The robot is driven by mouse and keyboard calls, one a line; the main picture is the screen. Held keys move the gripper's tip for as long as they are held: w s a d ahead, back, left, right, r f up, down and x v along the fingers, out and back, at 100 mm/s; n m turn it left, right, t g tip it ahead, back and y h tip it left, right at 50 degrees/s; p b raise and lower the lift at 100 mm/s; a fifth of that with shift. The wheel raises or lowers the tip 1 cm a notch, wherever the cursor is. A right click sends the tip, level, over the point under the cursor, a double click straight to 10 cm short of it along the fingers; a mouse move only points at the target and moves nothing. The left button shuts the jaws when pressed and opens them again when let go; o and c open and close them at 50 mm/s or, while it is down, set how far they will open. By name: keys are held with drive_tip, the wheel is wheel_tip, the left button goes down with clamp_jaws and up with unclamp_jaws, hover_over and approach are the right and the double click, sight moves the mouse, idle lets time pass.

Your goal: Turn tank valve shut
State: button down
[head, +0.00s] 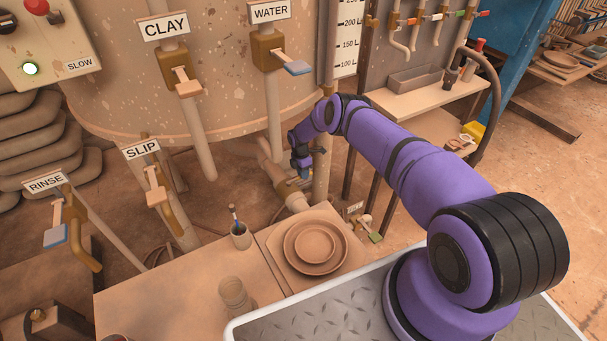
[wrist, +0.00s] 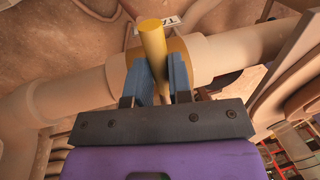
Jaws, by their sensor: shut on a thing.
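The tank valve is a brass body (wrist: 186,62) set in a thick beige pipe (wrist: 240,48). Its yellow handle (wrist: 152,36) rises between my gripper's blue finger pads (wrist: 162,82) in the wrist view. My gripper is shut on this handle. In the head view my gripper (head: 304,174) is low under the big tank, at the pipe (head: 272,172) that comes out beneath it. The arm and gripper hide most of the valve there. A white label (wrist: 172,21), only partly readable, shows behind the handle. I cannot tell how far the valve is turned.
CLAY (head: 184,82), WATER (head: 285,62), SLIP (head: 158,190) and RINSE (head: 62,225) valves stand left and above.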

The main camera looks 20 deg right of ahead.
drive_tip(key=shift+w, duration=0.1)
drive_tip(key=c, duration=1)
unclamp_jaws()
drive_tip(key=shift+c, duration=0.2)
